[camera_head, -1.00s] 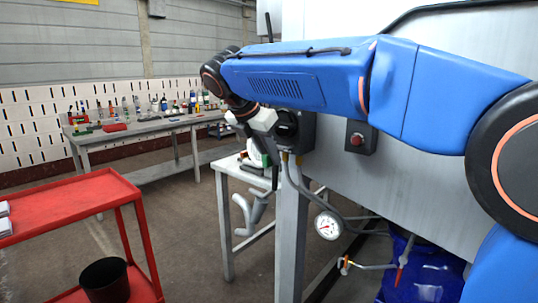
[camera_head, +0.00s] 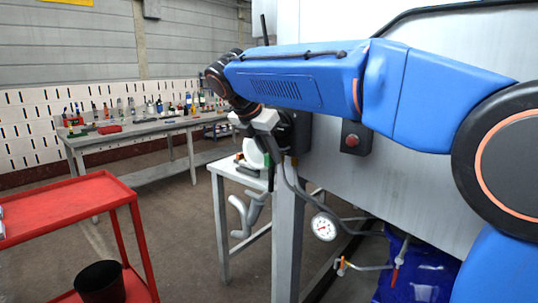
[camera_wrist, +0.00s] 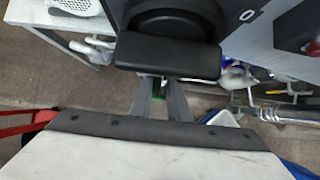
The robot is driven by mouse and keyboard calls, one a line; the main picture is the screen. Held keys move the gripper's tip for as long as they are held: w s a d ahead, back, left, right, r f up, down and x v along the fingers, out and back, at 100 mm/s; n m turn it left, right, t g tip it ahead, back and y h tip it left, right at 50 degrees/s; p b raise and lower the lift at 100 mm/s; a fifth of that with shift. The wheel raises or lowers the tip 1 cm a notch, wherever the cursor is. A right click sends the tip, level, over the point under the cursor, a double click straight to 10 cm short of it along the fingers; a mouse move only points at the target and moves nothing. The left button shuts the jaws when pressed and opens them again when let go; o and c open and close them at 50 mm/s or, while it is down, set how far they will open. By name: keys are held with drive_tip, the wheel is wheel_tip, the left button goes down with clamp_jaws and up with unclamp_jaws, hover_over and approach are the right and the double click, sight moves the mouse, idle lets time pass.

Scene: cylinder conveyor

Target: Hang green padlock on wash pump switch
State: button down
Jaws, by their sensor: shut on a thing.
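The green padlock (camera_wrist: 158,90) shows as a small green patch between the fingertips of my gripper (camera_wrist: 160,84) in the wrist view; most of it is hidden. My gripper is shut on it. The wash pump switch is a black box (camera_head: 301,134) on the grey machine's left edge in the head view, partly behind my wrist. In the wrist view its dark rotary handle (camera_wrist: 168,55) fills the top middle, with an "O" mark at its right. My fingertips are just below the handle in that picture. I cannot tell whether the padlock touches the switch.
A box with a red button (camera_head: 352,139) is right of the switch. A pressure gauge (camera_head: 324,226) hangs below on hoses. A white table (camera_head: 226,169) stands behind.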

drive_tip(key=shift+w+d+r, duration=0.35)
drive_tip(key=shift+w+d, duration=0.4)
drive_tip(key=shift+w, duration=0.05)
idle(1.2)
drive_tip(key=shift+s+a+f, duration=0.2)
drive_tip(key=shift+s+a, duration=0.45)
idle(0.6)
drive_tip(key=shift+s+a+f, duration=0.1)
drive_tip(key=shift+s+a, duration=0.85)
drive_tip(key=shift+s, duration=0.05)
drive_tip(key=shift+s+a, duration=1.1)
idle(0.7)
